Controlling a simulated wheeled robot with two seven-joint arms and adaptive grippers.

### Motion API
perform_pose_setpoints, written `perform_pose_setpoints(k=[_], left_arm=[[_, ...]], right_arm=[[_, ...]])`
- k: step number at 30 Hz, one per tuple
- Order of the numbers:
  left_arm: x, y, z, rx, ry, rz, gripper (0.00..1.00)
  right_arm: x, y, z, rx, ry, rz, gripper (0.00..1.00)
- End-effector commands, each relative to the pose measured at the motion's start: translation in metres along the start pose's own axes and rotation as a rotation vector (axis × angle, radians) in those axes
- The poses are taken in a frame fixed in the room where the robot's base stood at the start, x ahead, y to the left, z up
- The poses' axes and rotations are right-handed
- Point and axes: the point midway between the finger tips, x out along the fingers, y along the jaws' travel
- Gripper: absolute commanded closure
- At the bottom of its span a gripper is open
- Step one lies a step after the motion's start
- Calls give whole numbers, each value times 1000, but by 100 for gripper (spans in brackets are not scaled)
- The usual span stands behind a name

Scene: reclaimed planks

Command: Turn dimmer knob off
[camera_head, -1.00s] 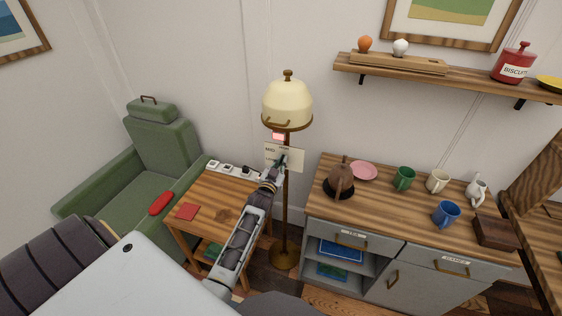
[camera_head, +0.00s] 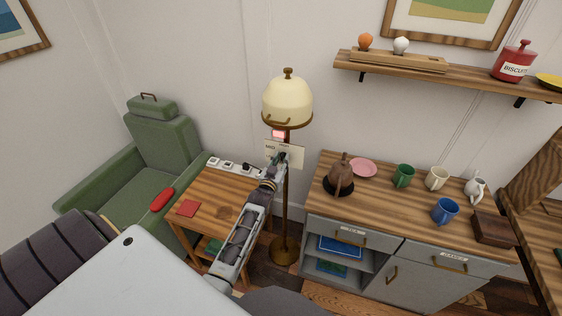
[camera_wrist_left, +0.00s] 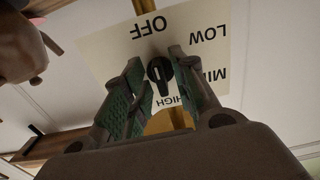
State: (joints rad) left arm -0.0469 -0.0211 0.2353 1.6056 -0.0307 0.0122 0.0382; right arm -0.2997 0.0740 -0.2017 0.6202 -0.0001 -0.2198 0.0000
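The dimmer knob (camera_wrist_left: 160,70) is small and black, on a cream label plate (camera_wrist_left: 100,47) marked OFF, LOW, MID and HIGH. The lettering looks upside down in the left wrist view, with OFF at the top and HIGH at the bottom. The knob's long end seems to point down towards HIGH. The plate (camera_head: 297,155) sits on the pole of a floor lamp (camera_head: 287,101) with a cream shade. My left gripper (camera_wrist_left: 157,58) has its green-padded fingers apart on both sides of the knob; contact cannot be told. In the head view the gripper (camera_head: 279,158) hides the knob.
A side table (camera_head: 205,188) with a power strip (camera_head: 228,165) stands left of the lamp, beside a green armchair (camera_head: 170,146).

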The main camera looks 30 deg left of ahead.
Motion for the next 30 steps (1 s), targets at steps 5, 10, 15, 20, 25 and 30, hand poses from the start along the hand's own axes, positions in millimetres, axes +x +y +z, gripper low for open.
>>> perform_pose_setpoints(k=[5, 10, 15, 20, 25, 30], left_arm=[[0, 0, -1, 1, 2, 0, 70], [0, 0, -2, 2, 3, 0, 70], [-4, 0, -2, 2, 3, 0, 70], [-13, 0, -1, 2, 2, 0, 70], [-27, 0, -1, 2, 2, 0, 70], [-42, 0, -1, 1, 2, 0, 70]], right_arm=[[0, 0, 0, 0, 0, 0, 60], [0, 10, 2, -2, -3, 10, 60], [0, 8, 2, -1, -2, 8, 60], [0, 7, 2, -1, -2, 7, 60], [0, 6, 2, -1, -2, 6, 60], [0, 6, 2, -1, -2, 6, 60]])
